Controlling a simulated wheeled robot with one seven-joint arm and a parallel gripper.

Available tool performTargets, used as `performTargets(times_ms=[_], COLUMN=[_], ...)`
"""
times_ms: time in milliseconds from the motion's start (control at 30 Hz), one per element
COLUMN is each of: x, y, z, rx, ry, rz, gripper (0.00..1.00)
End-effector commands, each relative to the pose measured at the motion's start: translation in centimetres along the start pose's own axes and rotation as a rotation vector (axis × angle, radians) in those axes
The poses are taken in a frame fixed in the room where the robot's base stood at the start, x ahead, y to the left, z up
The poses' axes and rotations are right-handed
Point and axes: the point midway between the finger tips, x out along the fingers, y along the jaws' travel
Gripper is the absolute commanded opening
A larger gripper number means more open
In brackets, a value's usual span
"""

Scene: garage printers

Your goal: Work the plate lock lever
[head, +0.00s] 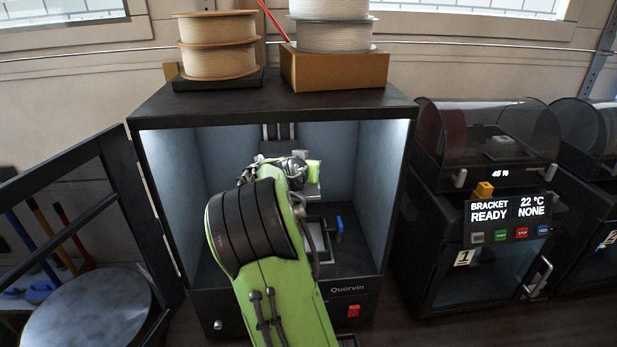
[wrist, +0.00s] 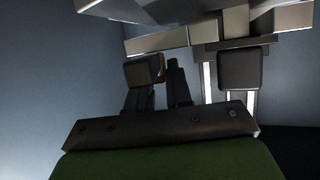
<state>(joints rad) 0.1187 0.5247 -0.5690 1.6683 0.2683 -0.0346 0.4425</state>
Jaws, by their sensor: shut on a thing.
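A small upright lever with a blue handle (head: 338,224) stands inside the open printer, beside the dark bed; I take it to be the plate lock lever. My gripper (head: 300,172) is inside the chamber, above and left of the blue handle and apart from it. My green arm hides most of the gripper and part of the bed. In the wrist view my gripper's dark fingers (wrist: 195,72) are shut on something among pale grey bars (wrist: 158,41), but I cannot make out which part. The blue handle is not visible in the wrist view.
The printer cabinet (head: 275,108) surrounds my arm, with its door (head: 152,215) swung open to the left. Spools (head: 217,60) stand on its top. A second printer (head: 480,240) with a display stands to the right.

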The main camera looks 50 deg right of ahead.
Motion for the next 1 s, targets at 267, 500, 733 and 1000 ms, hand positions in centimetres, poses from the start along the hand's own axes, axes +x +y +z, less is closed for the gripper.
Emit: performTargets(times_ms=[267, 500, 733, 1000], x=[0.07, -0.02, -0.04, -0.61], y=[-0.26, -0.33, -0.35, -0.33], z=[0.29, 0.19, 0.13, 0.04], rx=[-0.064, -0.067, -0.066, -0.064], ry=[0.005, 0.001, 0.002, 0.005], rz=[-0.150, -0.152, -0.152, -0.154], gripper=[0.00, 0.00, 0.40, 0.40])
